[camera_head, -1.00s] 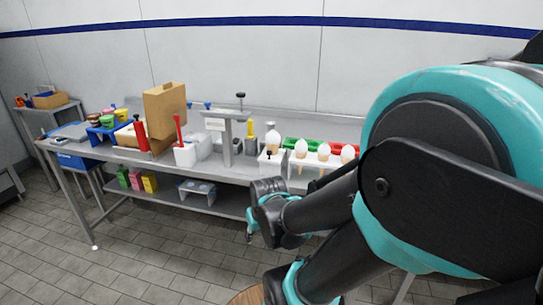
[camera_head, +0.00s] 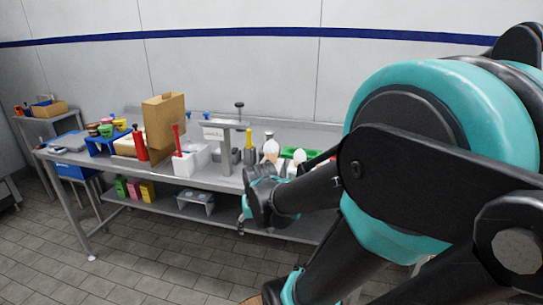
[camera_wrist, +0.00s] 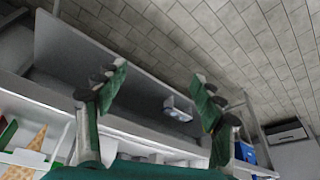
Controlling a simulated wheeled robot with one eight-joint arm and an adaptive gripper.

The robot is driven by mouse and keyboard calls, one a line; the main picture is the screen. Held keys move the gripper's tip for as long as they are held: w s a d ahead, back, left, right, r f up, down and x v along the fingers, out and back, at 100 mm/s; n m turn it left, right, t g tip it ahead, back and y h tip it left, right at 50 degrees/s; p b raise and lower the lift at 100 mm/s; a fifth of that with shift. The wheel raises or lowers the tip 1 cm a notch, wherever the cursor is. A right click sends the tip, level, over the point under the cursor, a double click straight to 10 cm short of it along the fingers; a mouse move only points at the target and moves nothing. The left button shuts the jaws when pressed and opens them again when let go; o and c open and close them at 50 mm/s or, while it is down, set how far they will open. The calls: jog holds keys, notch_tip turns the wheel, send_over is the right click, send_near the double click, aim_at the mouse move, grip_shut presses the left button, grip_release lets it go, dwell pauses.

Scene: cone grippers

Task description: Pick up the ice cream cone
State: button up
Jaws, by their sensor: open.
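Ice cream cones with white tops stand in a white holder at the right of the steel table; one cone (camera_head: 271,147) shows beside my arm and another cone (camera_head: 299,156) just right of it. My arm hides the rest of the row. In the wrist view, waffle cones (camera_wrist: 38,138) show at the lower left edge, off to the side of the fingers. My gripper (camera_wrist: 157,92) is open and empty, its two green-padded fingers wide apart over the table's front edge and lower shelf. In the head view, my arm's end is in front of the table, near the cones.
The steel table (camera_head: 105,165) carries a cardboard box (camera_head: 163,122), a red bottle (camera_head: 140,145), white containers (camera_head: 186,163) and a dispenser stand (camera_head: 226,150). Its lower shelf holds coloured cartons (camera_head: 133,188) and a small metal stand (camera_head: 195,198). The tiled floor in front is clear.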

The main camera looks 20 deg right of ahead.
jog(key=w+d+r+m, duration=0.1)
jog(key=w+r, duration=0.3)
jog(key=w+d+r+m+h, duration=0.1)
jog(key=w+r+m, duration=0.1)
jog(key=w+r, duration=0.1)
jog(key=w+d+r+m, duration=0.1)
jog(key=w+r, duration=0.3)
jog(key=r, duration=0.2)
jog(key=shift+w+d+g+h, duration=0.25)
jog(key=shift+w+g+h, duration=0.05)
jog(key=shift+g, duration=0.1)
jog(key=m+h, duration=0.2)
jog(key=m, duration=0.4)
send_near(268, 143)
notch_tip(268, 143, up, 3)
jog(key=a, duration=0.1)
jog(key=shift+g, duration=0.5)
jog(key=x, duration=1.1)
jog(key=shift+w, duration=0.15)
jog(key=shift+s+x, duration=0.2)
jog(key=shift+x, duration=2.65)
jog(key=shift+c, duration=0.3)
jog(key=c, duration=0.9)
